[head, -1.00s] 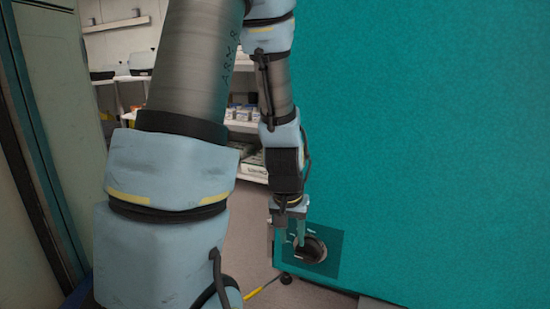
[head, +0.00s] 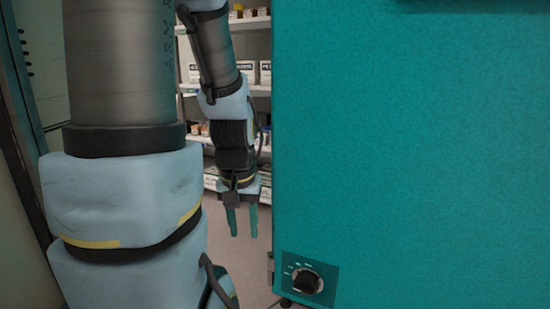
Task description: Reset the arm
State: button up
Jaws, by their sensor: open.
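My gripper (head: 243,222) hangs from my arm in the middle of the head view, with its two teal fingers pointing down. The fingers are apart and nothing is between them. It is to the left of the large teal chamber (head: 410,150), clear of its front face in the picture. A black knob (head: 306,282) on a dark square panel (head: 325,272) sits low on the chamber's left side, below and right of my gripper. The knob is in full view.
Shelves (head: 250,90) with boxes and small containers stand behind my arm. A pale panel with a dark frame (head: 22,150) is close on the far left. A strip of grey floor (head: 235,260) shows below my gripper.

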notch_tip(320, 180, up, 26)
jog(key=p, duration=2.3)
jog(key=shift+f, duration=0.25)
